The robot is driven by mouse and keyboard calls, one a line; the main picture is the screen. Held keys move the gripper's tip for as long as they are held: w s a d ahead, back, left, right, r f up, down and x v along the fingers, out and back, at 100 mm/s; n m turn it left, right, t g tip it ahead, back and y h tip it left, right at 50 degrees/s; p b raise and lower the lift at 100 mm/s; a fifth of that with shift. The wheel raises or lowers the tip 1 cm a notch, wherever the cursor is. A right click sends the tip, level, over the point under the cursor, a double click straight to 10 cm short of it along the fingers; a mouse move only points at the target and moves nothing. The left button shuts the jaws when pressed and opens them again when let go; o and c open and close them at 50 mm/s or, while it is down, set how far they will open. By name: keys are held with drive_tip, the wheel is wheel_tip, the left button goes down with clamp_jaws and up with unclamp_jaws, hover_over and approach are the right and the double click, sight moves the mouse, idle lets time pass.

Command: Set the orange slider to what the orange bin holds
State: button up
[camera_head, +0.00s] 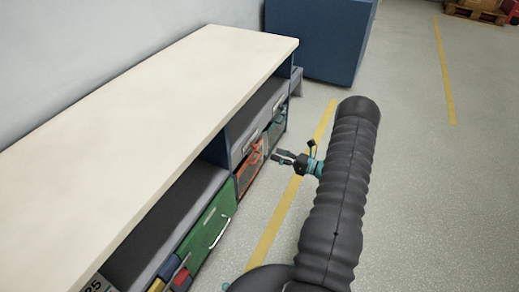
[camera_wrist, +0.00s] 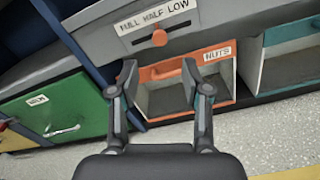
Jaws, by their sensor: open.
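The orange slider (camera_wrist: 159,37) is a small knob on a grey panel, below a white label (camera_wrist: 154,16) reading FULL HALF LOW. It sits about under HALF. The orange bin (camera_wrist: 214,53), labelled NUTS, is below the panel and has an orange handle. Grey shows through its front openings; I cannot make out contents or a fill level. The bin also shows in the head view (camera_head: 249,171). My gripper (camera_wrist: 164,80) is open and empty, its fingers apart in front of the bin and below the slider. It also shows in the head view (camera_head: 280,156), just right of the bin.
A green bin (camera_wrist: 62,105) is left of the orange one, and a teal-framed bin (camera_wrist: 290,70) is right. A long pale worktop (camera_head: 130,110) covers the bins. A blue cabinet (camera_head: 318,40) stands beyond. Open grey floor with a yellow line (camera_head: 280,210) lies right.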

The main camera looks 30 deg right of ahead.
sight(254, 147)
drive_tip(key=x, duration=0.8)
drive_tip(key=shift+w+a, duration=0.15)
drive_tip(key=shift+w, duration=0.1)
clamp_jaws()
